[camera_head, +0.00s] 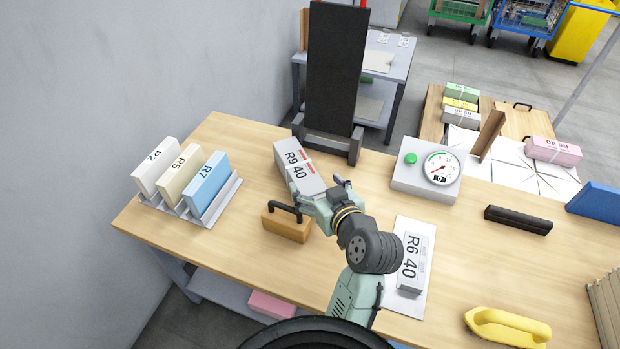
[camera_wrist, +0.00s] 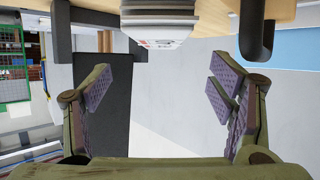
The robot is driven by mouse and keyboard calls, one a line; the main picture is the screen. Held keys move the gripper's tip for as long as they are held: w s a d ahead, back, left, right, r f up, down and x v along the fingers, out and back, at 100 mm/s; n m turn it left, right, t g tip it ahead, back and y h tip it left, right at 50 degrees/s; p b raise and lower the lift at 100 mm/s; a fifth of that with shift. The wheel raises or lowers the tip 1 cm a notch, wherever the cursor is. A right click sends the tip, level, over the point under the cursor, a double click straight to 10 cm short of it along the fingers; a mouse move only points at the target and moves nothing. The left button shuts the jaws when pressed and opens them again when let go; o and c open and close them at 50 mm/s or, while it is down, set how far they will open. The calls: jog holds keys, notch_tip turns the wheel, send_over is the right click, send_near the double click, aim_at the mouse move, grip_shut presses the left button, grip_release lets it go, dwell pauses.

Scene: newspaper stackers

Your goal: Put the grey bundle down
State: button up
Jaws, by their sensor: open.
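The grey bundle (camera_head: 292,160), marked "R9 40" with a white band and red marks, lies on the wooden table in front of the black upright board. In the wrist view its end shows at the top middle (camera_wrist: 158,18). My gripper (camera_head: 325,192) is just at the bundle's near end. In the wrist view its two fingers (camera_wrist: 160,95) are spread wide, with nothing between them. The bundle lies beyond the fingertips, apart from the pads. The bundle's underside is hidden.
A wooden block with a black handle (camera_head: 287,224) stands close to the left of my gripper. The black board (camera_head: 332,70) is behind the bundle. A dial scale (camera_head: 427,180) and a card marked "R6 40" (camera_head: 411,262) are to the right. Upright R2, R5, R7 bundles fill a rack (camera_head: 222,205).

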jog(key=shift+s+d+r, duration=0.15)
jog(key=shift+s, duration=0.15)
